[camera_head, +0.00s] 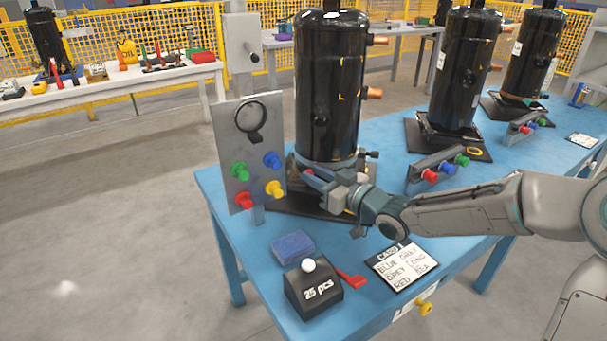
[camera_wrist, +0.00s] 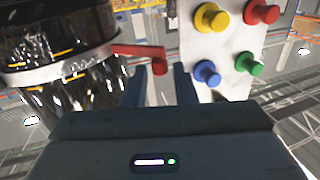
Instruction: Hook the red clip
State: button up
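The red clip (camera_wrist: 140,51) shows in the wrist view as a red lever reaching from the metal band (camera_wrist: 75,66) on the black compressor (camera_wrist: 60,30), with a bent-down end. In the head view only a small red part (camera_head: 308,171) shows beside my gripper (camera_head: 312,180), low on the front compressor (camera_head: 328,80). In the wrist view my gripper (camera_wrist: 160,82) is open, with its fingers apart and the clip's bent end in line with the gap, near the fingertips. I cannot tell whether they touch.
A grey panel (camera_head: 222,130) with green, blue, yellow and red knobs stands close left of my gripper. A black box (camera_head: 313,291), blue sponge (camera_head: 292,247), loose red piece (camera_head: 351,280) and card (camera_head: 403,265) lie on the blue table (camera_head: 260,262). More compressors stand right.

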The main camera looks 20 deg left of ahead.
jog(key=x, duration=0.4)
jog(key=shift+w+a+b, duration=0.1)
jog(key=shift+a+b, duration=0.05)
jog(key=shift+b, duration=0.2)
grip_shut()
